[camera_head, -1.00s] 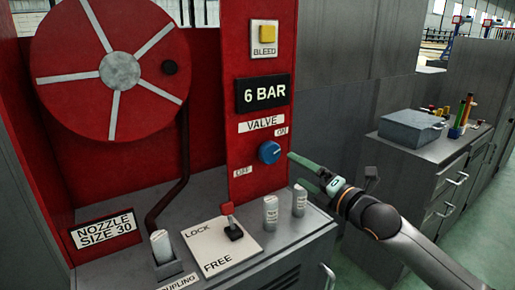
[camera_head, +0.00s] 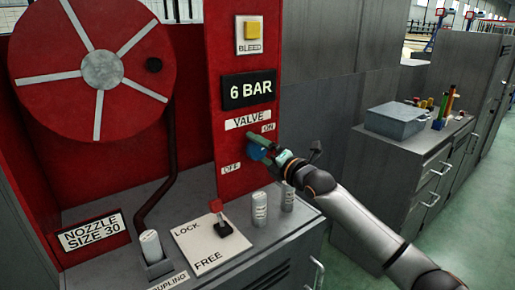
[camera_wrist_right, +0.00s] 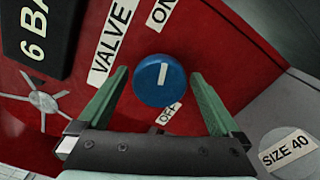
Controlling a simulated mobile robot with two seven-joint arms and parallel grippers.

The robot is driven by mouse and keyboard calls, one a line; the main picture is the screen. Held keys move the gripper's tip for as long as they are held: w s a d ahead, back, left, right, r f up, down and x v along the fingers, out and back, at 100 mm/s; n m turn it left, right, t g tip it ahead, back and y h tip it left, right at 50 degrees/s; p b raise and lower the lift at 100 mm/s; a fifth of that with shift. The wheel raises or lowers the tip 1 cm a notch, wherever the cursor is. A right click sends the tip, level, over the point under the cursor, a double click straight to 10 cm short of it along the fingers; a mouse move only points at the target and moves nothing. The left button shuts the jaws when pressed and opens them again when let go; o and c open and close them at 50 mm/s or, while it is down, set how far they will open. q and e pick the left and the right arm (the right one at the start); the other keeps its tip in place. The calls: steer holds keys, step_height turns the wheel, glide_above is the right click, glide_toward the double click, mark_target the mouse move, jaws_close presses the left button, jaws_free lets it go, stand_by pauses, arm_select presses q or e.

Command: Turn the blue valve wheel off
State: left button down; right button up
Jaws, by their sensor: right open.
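The blue valve wheel (camera_head: 257,152) is a round knob on the red panel, below the VALVE label (camera_head: 247,120) and between the ON label (camera_head: 268,127) and the OFF label (camera_head: 231,169). In the head view my right gripper (camera_head: 262,143) partly covers it. In the right wrist view the wheel (camera_wrist_right: 161,80) shows whole, with a white mark on its face. The green fingers of my right gripper (camera_wrist_right: 160,90) are open, one on each side of the wheel, with visible gaps. My left gripper is not in view.
Below the panel, a grey counter holds a red-handled LOCK/FREE lever (camera_head: 220,222), two upright white cylinders (camera_head: 259,208) and a third in a coupling holder (camera_head: 151,246). A red hose reel (camera_head: 100,70) is at left. A side cabinet (camera_head: 400,150) bears a grey box (camera_head: 397,120).

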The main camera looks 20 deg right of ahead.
steer(key=shift+w+a, duration=0.2)
steer(key=shift+w, duration=0.35)
steer(key=c, duration=1.2)
steer(key=shift+c, duration=0.2)
